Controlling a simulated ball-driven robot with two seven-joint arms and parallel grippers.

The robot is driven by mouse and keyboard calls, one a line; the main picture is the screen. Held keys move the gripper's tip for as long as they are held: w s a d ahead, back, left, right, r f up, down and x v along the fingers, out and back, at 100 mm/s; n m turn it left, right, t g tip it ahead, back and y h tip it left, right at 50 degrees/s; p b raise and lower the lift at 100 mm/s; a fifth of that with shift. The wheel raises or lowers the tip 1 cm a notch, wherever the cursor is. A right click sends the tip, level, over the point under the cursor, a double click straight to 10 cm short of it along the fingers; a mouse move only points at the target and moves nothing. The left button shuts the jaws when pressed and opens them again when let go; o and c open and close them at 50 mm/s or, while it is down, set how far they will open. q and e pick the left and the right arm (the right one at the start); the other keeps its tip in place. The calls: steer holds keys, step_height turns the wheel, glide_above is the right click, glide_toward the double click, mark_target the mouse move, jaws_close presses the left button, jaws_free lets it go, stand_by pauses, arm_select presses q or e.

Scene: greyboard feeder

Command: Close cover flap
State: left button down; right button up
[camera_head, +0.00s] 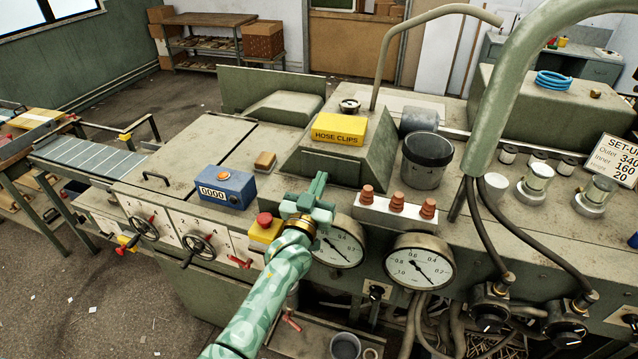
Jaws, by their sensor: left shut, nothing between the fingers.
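A flat green panel (240,86) stands upright at the back of the grey-green machine (190,150), behind a low rounded hump; it looks like the cover flap, raised. I cannot see its hinge clearly. My left gripper (319,187), on a mottled green arm rising from the bottom, is shut and empty. It is over the machine's front edge, between the red stop button (264,220) and a dial gauge (340,243), well in front of the panel and apart from it. My right gripper is not in view.
A yellow hose clips box (338,128) sits on the sloped housing between my gripper and the back. A blue counter (226,187), a dark bucket (425,160) and orange-capped parts (397,198) stand nearby. A bent pipe (385,60) rises behind. The flat top at left is mostly clear.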

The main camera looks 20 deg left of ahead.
arm_select(q)
steer(key=shift+s, duration=0.15)
steer(key=d+b+v, duration=0.1)
steer(key=b+v, duration=0.1)
steer(key=v, duration=1.4)
steer(key=s+f+m+g+b, duration=0.1)
steer(key=s+f+g, duration=0.3)
steer(key=f, duration=0.8)
steer(key=s+f+g+h+b, duration=0.1)
steer(key=s+f+g+b, duration=0.2)
steer(key=f, duration=0.9)
steer(key=s+f+m+g, duration=0.1)
steer(key=s+f+g, duration=0.3)
steer(key=f, duration=0.8)
steer(key=s+a+f+g+b, duration=0.2)
steer(key=s+f+g+b, duration=0.1)
steer(key=s+f, duration=0.6)
steer(key=s+a+f+g+y+b, duration=0.1)
steer(key=s+a+f+g+b, duration=0.2)
steer(key=s+f, duration=0.6)
steer(key=s+a+f+m+g+b, duration=0.1)
steer(key=s+a+f+g+b, duration=0.2)
steer(key=s+f, duration=0.6)
steer(key=s+b, duration=0.2)
steer(key=s, duration=0.1)
steer(key=shift+s+y, duration=0.25)
steer(key=shift+y, duration=0.15)
steer(key=shift+f, duration=0.1)
